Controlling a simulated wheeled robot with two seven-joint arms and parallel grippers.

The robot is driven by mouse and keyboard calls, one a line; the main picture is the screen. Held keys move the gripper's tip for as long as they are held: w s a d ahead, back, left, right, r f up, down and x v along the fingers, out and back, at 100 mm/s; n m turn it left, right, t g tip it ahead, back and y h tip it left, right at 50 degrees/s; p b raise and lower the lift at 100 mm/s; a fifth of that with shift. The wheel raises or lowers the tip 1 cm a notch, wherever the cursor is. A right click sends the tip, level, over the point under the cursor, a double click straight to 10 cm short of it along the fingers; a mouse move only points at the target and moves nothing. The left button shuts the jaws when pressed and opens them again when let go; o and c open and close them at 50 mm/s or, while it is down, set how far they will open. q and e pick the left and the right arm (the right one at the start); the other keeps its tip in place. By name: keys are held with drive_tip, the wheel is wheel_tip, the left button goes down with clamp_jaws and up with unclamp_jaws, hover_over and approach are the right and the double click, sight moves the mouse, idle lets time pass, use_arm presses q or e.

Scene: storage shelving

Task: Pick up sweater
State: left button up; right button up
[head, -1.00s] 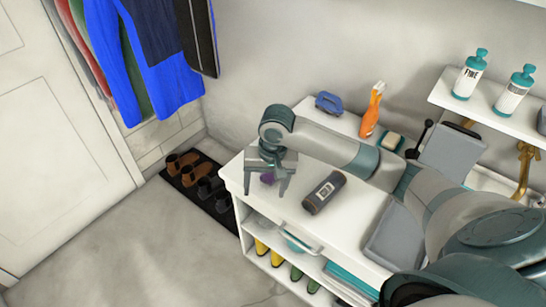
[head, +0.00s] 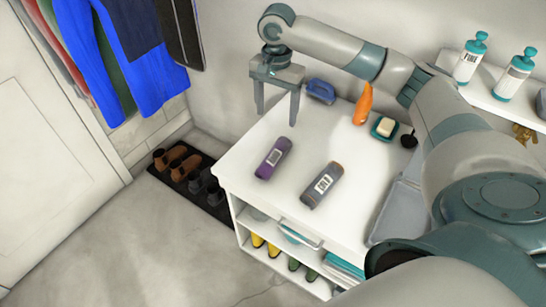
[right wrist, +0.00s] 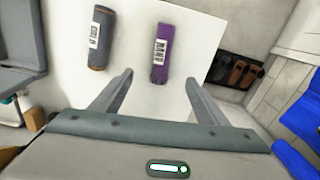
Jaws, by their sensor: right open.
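No thing is plainly marked as the sweater. A purple rolled bundle with a white label (head: 273,158) and a grey rolled bundle with a label (head: 322,185) lie apart on the white counter. Both also show in the right wrist view, the purple one (right wrist: 161,55) just beyond the fingers and the grey one (right wrist: 101,38) left of it. Clothes hang at the upper left, among them a blue garment (head: 160,80). My right gripper (head: 277,117) points down, open and empty, above the counter's back left part, behind the purple bundle. My left gripper is out of view.
The white counter (head: 245,185) also bears a blue brush (head: 320,91), an orange bottle (head: 363,105) and a soap dish (head: 384,128). Shoes stand on a dark mat (head: 215,206) on the floor. Pump bottles (head: 470,58) stand on a wall shelf. The floor at left is clear.

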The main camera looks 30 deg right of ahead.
drive_tip(key=p, duration=0.2)
hover_over(276, 153)
wheel_tip(276, 153, down, 12)
drive_tip(key=shift+a+r, duration=0.1)
drive_tip(key=shift+f, duration=0.2)
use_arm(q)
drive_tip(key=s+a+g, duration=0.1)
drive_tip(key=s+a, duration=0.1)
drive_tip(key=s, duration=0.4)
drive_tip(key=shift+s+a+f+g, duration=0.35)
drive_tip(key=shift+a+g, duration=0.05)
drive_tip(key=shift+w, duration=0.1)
